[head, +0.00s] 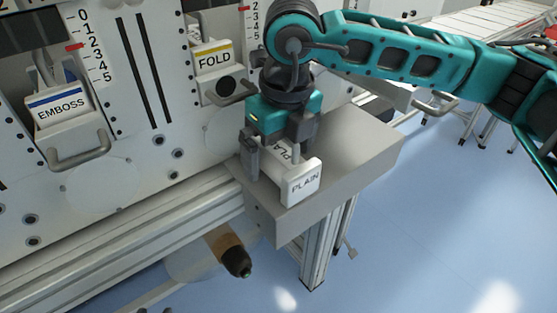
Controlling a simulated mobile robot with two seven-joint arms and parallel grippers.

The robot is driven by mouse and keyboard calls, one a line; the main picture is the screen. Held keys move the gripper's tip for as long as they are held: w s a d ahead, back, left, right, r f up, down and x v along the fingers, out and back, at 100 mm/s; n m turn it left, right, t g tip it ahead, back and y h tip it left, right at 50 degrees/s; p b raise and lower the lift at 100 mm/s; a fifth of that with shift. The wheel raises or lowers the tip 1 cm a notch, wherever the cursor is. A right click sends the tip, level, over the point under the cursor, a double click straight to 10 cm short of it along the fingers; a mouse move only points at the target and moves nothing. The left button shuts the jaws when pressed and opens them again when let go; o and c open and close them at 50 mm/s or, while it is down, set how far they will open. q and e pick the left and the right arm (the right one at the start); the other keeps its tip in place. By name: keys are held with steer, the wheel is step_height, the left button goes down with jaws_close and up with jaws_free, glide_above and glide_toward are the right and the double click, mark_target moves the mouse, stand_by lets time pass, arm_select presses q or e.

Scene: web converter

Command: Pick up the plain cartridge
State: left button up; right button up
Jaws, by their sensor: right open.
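The plain cartridge (304,184) is a white block with "PLAIN" lettered on its front and top. It sits on a grey metal ledge (355,150) at the machine's right end. My right gripper (277,160) points down over the cartridge. One finger is in front on its left side, and the other is at its far right. The jaws are open around the cartridge's rear part, whose top is partly hidden by the gripper. Whether the fingers touch it cannot be told. My left gripper is not in view.
The machine face holds an EMBOSS cartridge (62,108) and a FOLD cartridge (213,60), both with grey handles that stick out. A dark-tipped roller (236,261) projects below the ledge. Blue floor (430,230) is open at the right.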

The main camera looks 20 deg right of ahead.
steer(key=shift+r, duration=0.1)
steer(key=c, duration=1.4)
